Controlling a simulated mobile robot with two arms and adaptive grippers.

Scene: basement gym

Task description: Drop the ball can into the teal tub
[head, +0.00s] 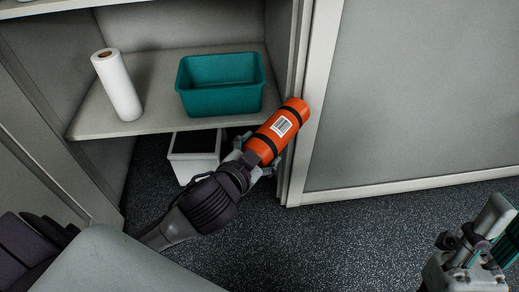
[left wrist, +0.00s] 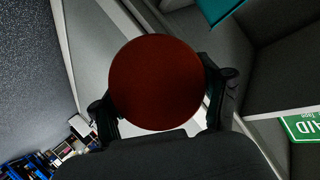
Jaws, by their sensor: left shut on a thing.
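The ball can (head: 281,129) is an orange cylinder with black bands and a white barcode label. My left gripper (head: 262,153) is shut around its lower part and holds it tilted, top leaning to the upper right. In the head view the can is below and to the right of the teal tub (head: 221,101), in front of the cabinet's right edge. In the left wrist view the can's round dark red end (left wrist: 156,82) shows between the fingers. The teal tub is open and stands on the shelf; its corner shows in the wrist view (left wrist: 222,8). My right gripper (head: 478,244) is at the lower right, its fingertips unclear.
A white paper roll (head: 118,87) stands on the shelf (head: 155,68) left of the tub. A white bin (head: 194,155) is on the floor under the shelf. A grey door panel (head: 413,95) closes off the right side. A green sign (left wrist: 302,127) shows in the wrist view.

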